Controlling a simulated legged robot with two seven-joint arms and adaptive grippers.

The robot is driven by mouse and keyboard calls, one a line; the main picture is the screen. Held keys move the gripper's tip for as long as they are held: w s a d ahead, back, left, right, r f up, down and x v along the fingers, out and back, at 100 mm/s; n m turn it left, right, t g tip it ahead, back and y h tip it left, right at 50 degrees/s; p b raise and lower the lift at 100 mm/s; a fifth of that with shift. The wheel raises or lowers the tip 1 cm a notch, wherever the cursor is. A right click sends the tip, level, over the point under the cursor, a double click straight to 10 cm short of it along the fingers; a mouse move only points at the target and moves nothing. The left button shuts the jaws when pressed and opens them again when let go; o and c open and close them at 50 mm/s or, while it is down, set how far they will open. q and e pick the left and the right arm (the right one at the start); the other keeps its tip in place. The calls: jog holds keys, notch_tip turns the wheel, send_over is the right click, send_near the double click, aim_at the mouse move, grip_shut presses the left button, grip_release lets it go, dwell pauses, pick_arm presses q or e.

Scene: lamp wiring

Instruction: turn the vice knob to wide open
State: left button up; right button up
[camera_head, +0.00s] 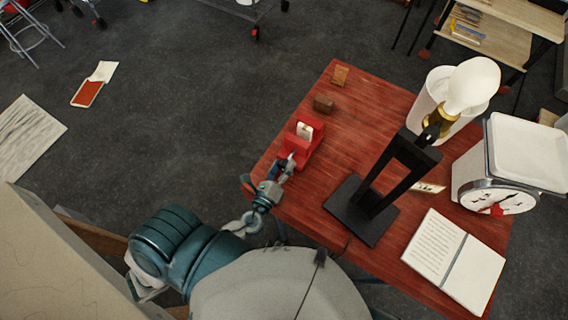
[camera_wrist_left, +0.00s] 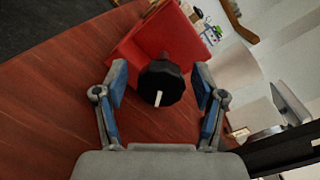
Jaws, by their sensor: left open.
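The red vice (camera_head: 302,140) stands near the left edge of the red wooden table, with a small pale piece (camera_head: 305,130) at its jaws. The vice body (camera_wrist_left: 167,45) also shows in the left wrist view. Its black round knob (camera_wrist_left: 160,84) with a white mark faces the camera. My left gripper (camera_head: 283,170) is at the near end of the vice in the head view. In the left wrist view the left gripper (camera_wrist_left: 160,92) is open, one blue-padded finger on each side of the knob, with gaps visible. My right gripper is not in view.
A black lamp stand (camera_head: 374,195) with a white bulb (camera_head: 472,85) is right of the vice.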

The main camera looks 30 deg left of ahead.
pick_arm(q)
jog(key=shift+w+a, duration=0.15)
jog(key=shift+a, duration=0.25)
jog(key=shift+d, duration=0.45)
jog(key=c, duration=0.5)
jog(key=shift+d+r, duration=0.1)
jog(key=shift+d, duration=0.2)
jog(key=c, duration=0.7)
jog(key=shift+o, duration=0.2)
jog(key=shift+a+n, duration=0.3)
jog(key=shift+a, duration=0.1)
jog(key=shift+d+n+b, duration=0.15)
jog(key=shift+n+b, duration=0.5)
jog(key=shift+n, duration=1.55)
jog(key=shift+n+g+b, duration=0.3)
jog(key=shift+n+b, duration=0.05)
jog(key=shift+n, duration=0.45)
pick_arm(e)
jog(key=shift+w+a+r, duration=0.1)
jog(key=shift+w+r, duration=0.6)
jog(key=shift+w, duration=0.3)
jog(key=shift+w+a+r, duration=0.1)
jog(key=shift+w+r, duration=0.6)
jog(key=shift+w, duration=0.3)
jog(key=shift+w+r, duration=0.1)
